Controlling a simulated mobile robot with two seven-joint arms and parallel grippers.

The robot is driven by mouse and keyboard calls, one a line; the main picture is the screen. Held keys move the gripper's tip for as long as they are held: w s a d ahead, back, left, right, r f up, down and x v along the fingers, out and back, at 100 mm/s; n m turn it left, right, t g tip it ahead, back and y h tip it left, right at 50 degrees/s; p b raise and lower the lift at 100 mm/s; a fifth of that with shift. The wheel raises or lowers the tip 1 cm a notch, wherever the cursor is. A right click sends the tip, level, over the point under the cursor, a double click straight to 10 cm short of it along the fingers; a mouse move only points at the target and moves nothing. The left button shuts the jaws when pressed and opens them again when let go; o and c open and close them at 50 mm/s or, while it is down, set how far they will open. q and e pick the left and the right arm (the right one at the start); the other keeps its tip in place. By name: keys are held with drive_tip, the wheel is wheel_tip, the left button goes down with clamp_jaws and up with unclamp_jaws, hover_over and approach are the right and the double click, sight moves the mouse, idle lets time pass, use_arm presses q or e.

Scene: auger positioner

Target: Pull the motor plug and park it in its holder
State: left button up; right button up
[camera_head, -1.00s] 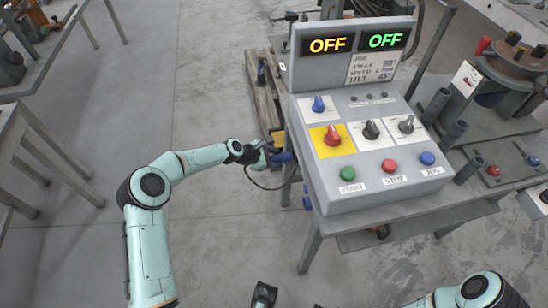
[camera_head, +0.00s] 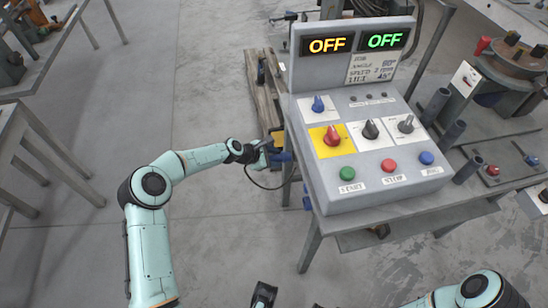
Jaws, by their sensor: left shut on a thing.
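My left gripper (camera_head: 266,155) is at the left side of the grey control console, shut on the blue motor plug (camera_head: 281,157). A dark cable (camera_head: 262,185) hangs in a loop below the plug. A yellow part (camera_head: 278,138) shows just behind the plug at the console's side. I cannot tell from this view whether the plug is still seated. Another blue piece (camera_head: 307,200) shows lower down by the console's left edge; I cannot tell if it is the holder. My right gripper (camera_head: 263,293) is at the bottom edge, away from the console, its jaws unclear.
The control console (camera_head: 345,190) has several knobs and buttons, and two OFF displays (camera_head: 328,45). It stands on a metal table (camera_head: 420,214). A wooden pallet (camera_head: 262,95) lies on the floor behind the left gripper.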

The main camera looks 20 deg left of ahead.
sight(282, 156)
drive_tip(key=shift+r, duration=0.15)
use_arm(q)
drive_tip(key=shift+w+d, duration=0.5)
drive_tip(key=shift+d, duration=0.3)
drive_tip(key=shift+w+d, duration=0.5)
drive_tip(key=shift+d, duration=0.25)
use_arm(e)
drive_tip(key=shift+f, duration=0.3)
use_arm(q)
drive_tip(key=o, duration=1.3)
drive_tip(key=shift+c, duration=0.2)
drive_tip(key=shift+s+a+r, duration=0.1)
drive_tip(key=shift+a+r, duration=0.05)
drive_tip(key=shift+a, duration=0.05)
drive_tip(key=p+v, duration=0.2)
drive_tip(key=v, duration=1.1)
use_arm(e)
drive_tip(key=shift+g, duration=0.6)
drive_tip(key=shift+s+a+r, duration=0.35)
drive_tip(key=shift+s+r, duration=0.4)
drive_tip(key=shift+s, duration=0.1)
drive_tip(key=shift+s+a+r, duration=0.3)
drive_tip(key=shift+s+r, duration=0.4)
drive_tip(key=shift+s, duration=0.1)
